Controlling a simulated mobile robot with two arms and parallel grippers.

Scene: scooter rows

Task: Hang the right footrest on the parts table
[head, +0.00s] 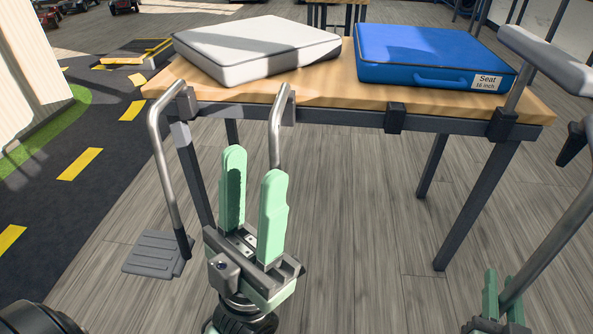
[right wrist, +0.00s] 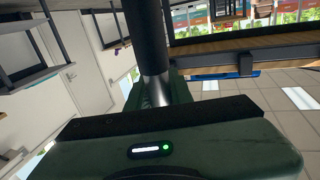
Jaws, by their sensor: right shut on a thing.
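My right gripper (head: 505,280) is low at the right edge of the head view, shut on a metal tube (head: 548,243), apparently the right footrest. The tube slants up and out of the picture, so most of it is hidden. It also shows dark in the right wrist view (right wrist: 147,40). The parts table (head: 340,98) has a wooden top and a dark frame with black brackets. A footrest (head: 158,253) with a grey plate hangs at its left corner. My left gripper (head: 253,167) is open and empty in front of the table.
A second bent tube (head: 275,130) hangs beside the first, its lower end hidden behind my left gripper. A black bracket (head: 395,117) on the front rail is empty. A padded bar (head: 548,57) stands at the right corner. White and blue (head: 430,55) cushions lie on top.

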